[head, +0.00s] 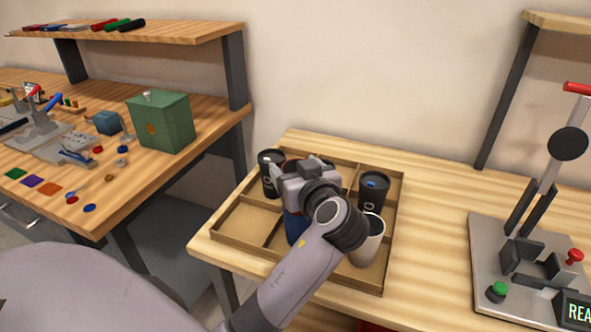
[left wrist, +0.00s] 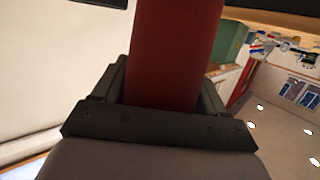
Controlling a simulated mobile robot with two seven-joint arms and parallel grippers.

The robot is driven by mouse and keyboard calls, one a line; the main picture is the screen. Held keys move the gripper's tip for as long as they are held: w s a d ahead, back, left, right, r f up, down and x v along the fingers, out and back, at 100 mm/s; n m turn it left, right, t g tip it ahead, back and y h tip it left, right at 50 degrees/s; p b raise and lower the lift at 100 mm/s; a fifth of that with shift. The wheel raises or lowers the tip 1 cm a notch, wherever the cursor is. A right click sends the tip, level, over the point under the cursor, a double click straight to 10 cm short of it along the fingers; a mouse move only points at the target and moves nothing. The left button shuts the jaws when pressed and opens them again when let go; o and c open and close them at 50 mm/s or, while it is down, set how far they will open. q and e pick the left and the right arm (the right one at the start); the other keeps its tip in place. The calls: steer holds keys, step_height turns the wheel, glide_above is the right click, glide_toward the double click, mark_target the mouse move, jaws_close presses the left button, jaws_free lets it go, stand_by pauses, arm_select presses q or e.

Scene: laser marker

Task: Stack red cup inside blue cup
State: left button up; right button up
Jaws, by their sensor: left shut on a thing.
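My left gripper (head: 303,172) is over the middle of the wooden tray, shut on the red cup. The red cup (left wrist: 176,50) fills the space between the fingers in the left wrist view. In the head view the gripper hides nearly all of the red cup. The blue cup (head: 294,228) stands in the tray directly below the gripper, partly covered by my wrist and arm. Whether the red cup is inside the blue cup or above it cannot be told. My right gripper is not in view.
The divided tray (head: 232,241) also holds a black cup (head: 269,180) at left, another black cup (head: 371,194) at right and a white cup (head: 368,246) close to my wrist. Its front left compartment is empty. A lever press (head: 522,262) stands on the table at right.

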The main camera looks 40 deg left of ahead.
arm_select(q)
steer(key=shift+f+b, duration=1.65)
steer(key=shift+f, duration=0.15)
steer(key=o, duration=0.8)
steer(key=shift+c, duration=0.2)
steer(key=shift+r, duration=0.15)
step_height(320, 180, up, 8)
steer(key=p, duration=0.6)
